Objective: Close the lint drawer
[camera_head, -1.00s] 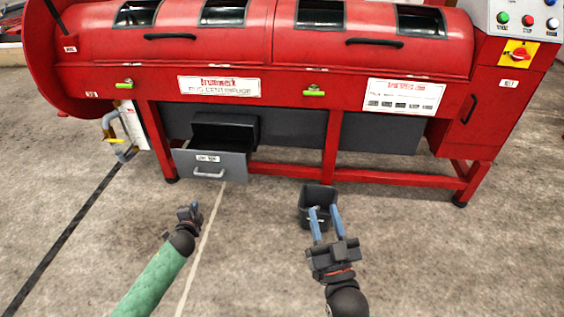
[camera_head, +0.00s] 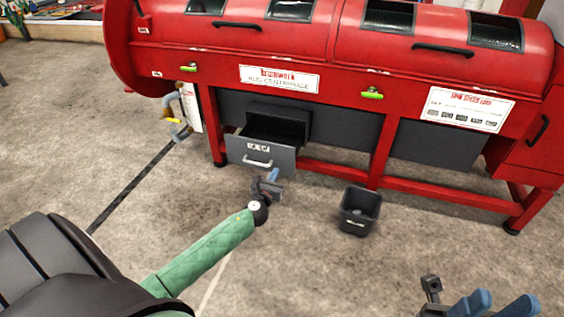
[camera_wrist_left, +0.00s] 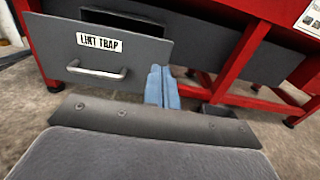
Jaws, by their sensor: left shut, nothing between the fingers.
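The lint drawer (camera_head: 240,147) is a grey drawer under the red machine, standing open with its dark inside showing. Its front has a white label and a pale bar handle (camera_head: 257,163). In the left wrist view the drawer front (camera_wrist_left: 140,55) is close, and the label reads "LINT TRAP". My left gripper (camera_head: 272,175) is shut and empty, just in front of the drawer's lower right part. Its blue fingers (camera_wrist_left: 161,85) overlap the right end of the front in the wrist view; I cannot tell whether they touch. My right gripper (camera_head: 497,302) is open and empty at the bottom right.
The red rug centrifuge (camera_head: 400,90) spans the back, with red legs and a low rail (camera_head: 440,190). A small dark bin (camera_head: 360,212) stands on the floor right of the drawer. Pipes (camera_head: 178,125) hang at the left. The concrete floor in front is otherwise clear.

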